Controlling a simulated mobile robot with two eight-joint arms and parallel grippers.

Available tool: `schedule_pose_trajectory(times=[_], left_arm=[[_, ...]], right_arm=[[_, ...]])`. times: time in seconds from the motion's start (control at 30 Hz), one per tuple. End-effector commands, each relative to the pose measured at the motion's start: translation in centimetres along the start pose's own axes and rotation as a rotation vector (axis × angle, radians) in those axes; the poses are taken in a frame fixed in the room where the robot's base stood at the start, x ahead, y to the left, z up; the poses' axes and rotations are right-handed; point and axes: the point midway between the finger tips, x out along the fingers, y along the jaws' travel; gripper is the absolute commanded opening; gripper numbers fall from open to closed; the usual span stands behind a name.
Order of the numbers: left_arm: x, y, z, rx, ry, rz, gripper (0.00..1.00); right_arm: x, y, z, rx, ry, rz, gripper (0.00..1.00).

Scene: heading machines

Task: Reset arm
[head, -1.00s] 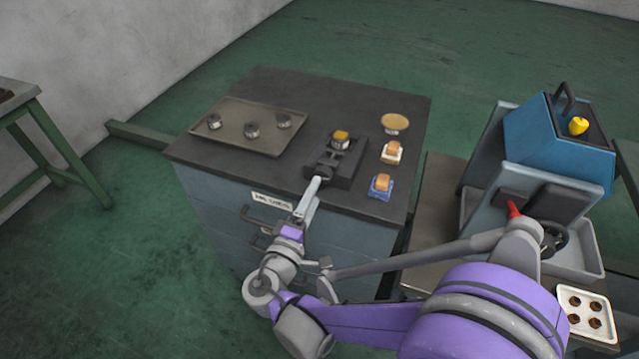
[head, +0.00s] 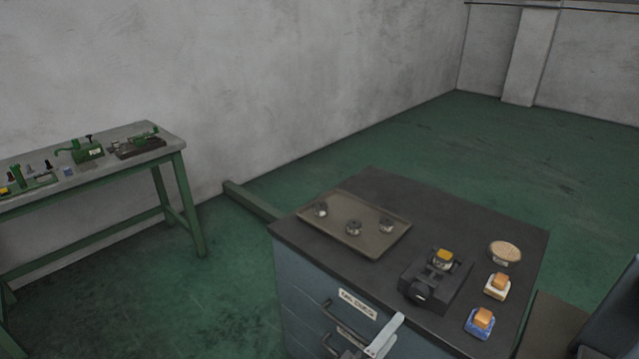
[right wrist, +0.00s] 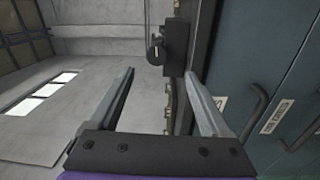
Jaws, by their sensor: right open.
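My right gripper (head: 386,335) shows at the bottom of the head view, in front of the blue drawer cabinet (head: 300,292). In the right wrist view its two fingers (right wrist: 160,105) are spread apart with nothing between them. The cabinet front with drawer handles (right wrist: 262,105) stands to the right of the fingers there. Part of a dark block-like device (right wrist: 175,47) shows beyond the fingertips. My left gripper is not in view.
On the cabinet's dark top (head: 400,187) are a tray (head: 375,240) with several metal pieces, a black vise-like fixture (head: 425,285), a round dish (head: 505,252) and two small blocks with orange tops. A green workbench (head: 150,128) stands at left.

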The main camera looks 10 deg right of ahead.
Motion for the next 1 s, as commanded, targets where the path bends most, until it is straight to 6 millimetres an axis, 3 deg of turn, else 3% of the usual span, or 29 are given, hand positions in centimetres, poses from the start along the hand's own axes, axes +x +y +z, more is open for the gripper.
schedule_pose_trajectory(times=[0.23, 0.37, 0.47, 0.7, 1.0], left_arm=[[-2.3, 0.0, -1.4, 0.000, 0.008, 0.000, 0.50], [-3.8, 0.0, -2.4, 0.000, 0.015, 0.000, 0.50], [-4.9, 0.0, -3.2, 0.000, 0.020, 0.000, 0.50], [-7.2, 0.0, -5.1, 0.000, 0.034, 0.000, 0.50], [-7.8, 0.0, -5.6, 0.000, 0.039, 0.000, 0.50]], right_arm=[[2.1, -2.1, 5.5, 0.048, -0.108, -0.371, 0.82], [0.8, -3.7, 8.8, 0.156, -0.173, -0.664, 0.82], [-1.4, -4.2, 10.3, 0.281, -0.210, -0.869, 0.82], [-6.7, -2.7, 10.1, 0.638, -0.247, -1.219, 0.82], [-8.7, -1.3, 9.0, 0.819, -0.247, -1.334, 0.82]])
